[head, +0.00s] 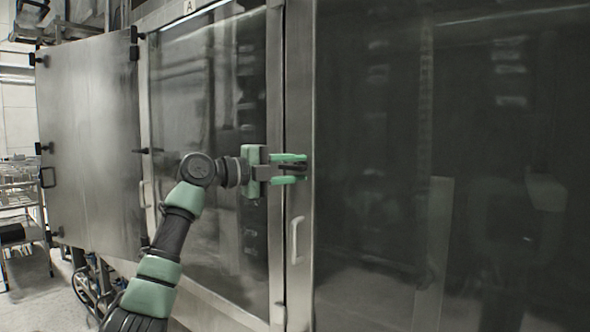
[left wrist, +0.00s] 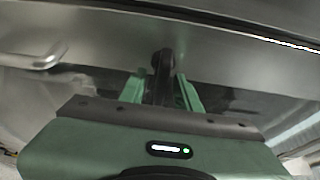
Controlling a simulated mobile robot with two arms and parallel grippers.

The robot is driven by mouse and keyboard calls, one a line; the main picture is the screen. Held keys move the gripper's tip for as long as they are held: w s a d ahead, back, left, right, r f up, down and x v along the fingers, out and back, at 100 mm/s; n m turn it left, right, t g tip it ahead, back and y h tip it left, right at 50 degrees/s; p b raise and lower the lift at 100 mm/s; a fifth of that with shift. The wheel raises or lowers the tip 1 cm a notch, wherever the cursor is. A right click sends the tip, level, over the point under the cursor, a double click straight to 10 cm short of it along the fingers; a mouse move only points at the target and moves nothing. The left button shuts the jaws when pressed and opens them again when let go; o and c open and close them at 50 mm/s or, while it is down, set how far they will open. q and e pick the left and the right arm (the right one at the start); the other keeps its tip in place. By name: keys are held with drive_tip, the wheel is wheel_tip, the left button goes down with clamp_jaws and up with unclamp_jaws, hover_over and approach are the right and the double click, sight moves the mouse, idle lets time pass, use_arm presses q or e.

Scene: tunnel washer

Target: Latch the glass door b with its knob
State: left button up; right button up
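The large dark glass door on the right (head: 400,120), which I take to be glass door b, has a steel frame edge (head: 299,100). It looks flush with the neighbouring frame. A black knob (head: 298,168) sits at that edge; in the left wrist view it shows as a dark lever (left wrist: 162,65) on the steel strip. My left gripper (head: 303,169) reaches in from the left, with its green fingers on either side of the knob, one above and one below. In the left wrist view the fingers (left wrist: 162,82) stand apart around it, with narrow gaps. My right gripper is not in view.
A pale handle (head: 296,240) is below the knob; it also shows in the left wrist view (left wrist: 38,57). The glass door marked A (head: 205,80) is on the left. A steel panel door (head: 90,140) stands farther left, near a rack (head: 20,205).

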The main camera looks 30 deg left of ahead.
sight(289, 169)
use_arm(q)
drive_tip(key=shift+s+a+f, duration=0.1)
drive_tip(key=shift+s+a, duration=0.1)
drive_tip(key=shift+s, duration=0.1)
drive_tip(key=b+v, duration=0.3)
drive_tip(key=v, duration=0.3)
drive_tip(key=shift+s+a, duration=0.15)
drive_tip(key=shift+s, duration=0.35)
